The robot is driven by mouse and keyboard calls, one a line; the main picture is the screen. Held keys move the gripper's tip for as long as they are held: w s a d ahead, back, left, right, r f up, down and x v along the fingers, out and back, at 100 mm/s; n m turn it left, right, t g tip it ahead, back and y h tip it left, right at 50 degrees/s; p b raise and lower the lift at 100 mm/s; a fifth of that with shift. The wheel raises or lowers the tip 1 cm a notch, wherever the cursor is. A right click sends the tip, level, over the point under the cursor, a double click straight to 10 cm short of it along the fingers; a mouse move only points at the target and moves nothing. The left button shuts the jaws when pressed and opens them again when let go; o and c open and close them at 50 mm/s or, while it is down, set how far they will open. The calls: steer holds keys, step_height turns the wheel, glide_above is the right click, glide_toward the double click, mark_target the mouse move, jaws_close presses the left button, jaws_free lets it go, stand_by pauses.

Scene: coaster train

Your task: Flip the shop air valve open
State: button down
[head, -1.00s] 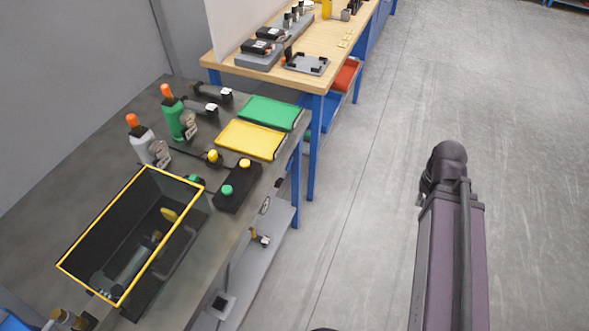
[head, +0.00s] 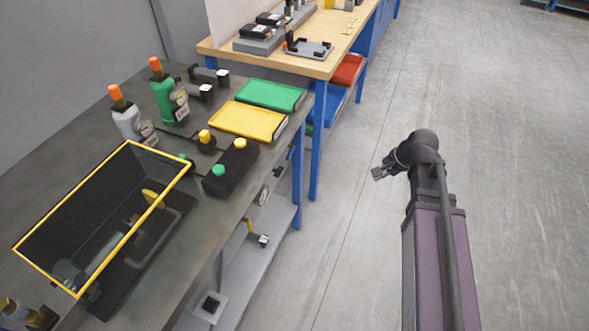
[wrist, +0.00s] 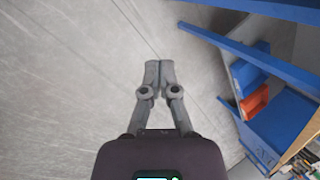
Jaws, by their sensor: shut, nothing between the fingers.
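A small fitting with a yellow lever (head: 250,226) hangs at the front side of the grey bench, below its top, and looks like the air valve. A round gauge (head: 264,195) sits just above it. The lever's exact position is too small to tell. My gripper (head: 376,174) is to the right of the bench, over open floor and clear of the fitting, pointing left. In the wrist view my gripper (wrist: 160,66) has its fingertips together with nothing between them. The valve does not show clearly in the wrist view.
A blue-legged wooden bench (head: 318,150) stands behind. The floor at right is clear.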

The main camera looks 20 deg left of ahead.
steer(key=w+a+f+m+y+b, duration=0.3)
steer(key=w+a+f+m+b, duration=0.1)
steer(key=a+b, duration=0.4)
steer(key=w+a+f+m+y+b, duration=0.4)
steer(key=a+f+m+b, duration=0.3)
steer(key=a, duration=0.4)
steer(key=shift+a+b, duration=0.3)
steer(key=shift+b, duration=0.6)
steer(key=shift+a, duration=0.1)
steer(key=b+x, duration=0.5)
steer(key=x, duration=0.5)
steer(key=shift+s+a+r+p, duration=0.1)
steer(key=shift+a+r+p, duration=0.05)
steer(key=shift+r+p, duration=0.9)
steer(key=shift+a+r+p, duration=0.1)
steer(key=shift+r+p, duration=0.8)
steer(key=shift+r, duration=0.1)
steer(key=shift+r, duration=0.1)
